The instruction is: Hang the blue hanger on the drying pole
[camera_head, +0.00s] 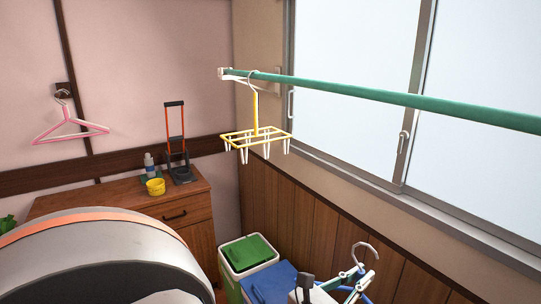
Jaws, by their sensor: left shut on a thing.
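The green drying pole (400,97) runs from a white wall bracket at upper left to the right edge, in front of the window. The blue hanger (364,244) is at the bottom right, well below the pole and apart from it; its grey hook points up. My left gripper (336,288) is at the bottom edge, shut on the hanger below the hook. The hanger's lower part is hidden by the gripper or cut off by the frame. My right gripper is not in view.
A yellow clip hanger (256,133) hangs near the pole's left end. A pink hanger (70,127) hangs on a wall hook. A wooden cabinet (200,236) and bins with green (247,252) and blue (272,282) lids stand below. The pole's middle and right are clear.

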